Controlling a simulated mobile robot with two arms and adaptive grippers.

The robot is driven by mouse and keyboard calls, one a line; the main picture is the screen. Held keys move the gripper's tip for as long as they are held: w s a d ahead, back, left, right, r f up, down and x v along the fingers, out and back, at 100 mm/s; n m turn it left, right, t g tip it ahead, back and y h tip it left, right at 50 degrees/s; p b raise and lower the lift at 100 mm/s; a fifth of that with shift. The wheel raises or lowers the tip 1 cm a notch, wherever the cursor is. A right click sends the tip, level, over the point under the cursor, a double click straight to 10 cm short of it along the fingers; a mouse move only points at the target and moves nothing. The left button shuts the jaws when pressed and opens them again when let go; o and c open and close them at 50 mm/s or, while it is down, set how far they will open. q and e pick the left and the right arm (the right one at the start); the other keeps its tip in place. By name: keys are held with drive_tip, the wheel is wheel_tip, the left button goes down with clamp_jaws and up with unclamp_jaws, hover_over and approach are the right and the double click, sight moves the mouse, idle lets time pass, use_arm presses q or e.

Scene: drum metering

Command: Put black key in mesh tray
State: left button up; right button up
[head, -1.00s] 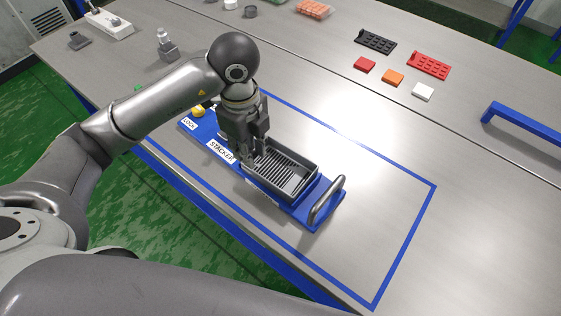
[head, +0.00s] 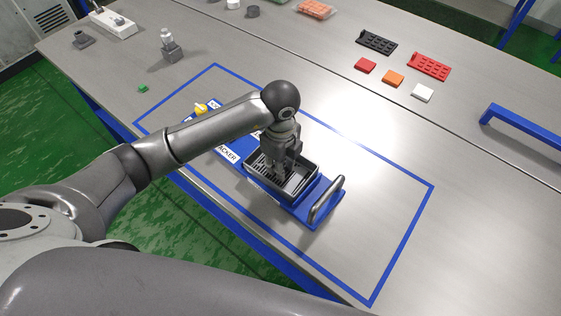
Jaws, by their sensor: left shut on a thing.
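The mesh tray (head: 306,186) is a dark grey tray with a slotted floor. It sits on the blue board near the middle of the head view. My left gripper (head: 279,176) points down over the tray, with its fingertips at or just above the slotted floor; I cannot tell whether they touch it. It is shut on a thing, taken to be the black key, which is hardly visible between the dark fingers. My right gripper is not in view.
The blue board has a metal handle (head: 326,199) at its right end and a yellow knob (head: 201,109) at its far left end. A small green block (head: 143,88) lies left. Red, orange and white blocks lie at the back right. The table right of the board is clear.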

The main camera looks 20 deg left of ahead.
use_arm(q)
drive_tip(key=shift+f, duration=0.15)
drive_tip(key=o, duration=0.7)
drive_tip(key=shift+c, duration=0.2)
wheel_tip(320, 180, up, 12)
drive_tip(key=shift+r+b, duration=0.2)
drive_tip(key=shift+b, duration=0.2)
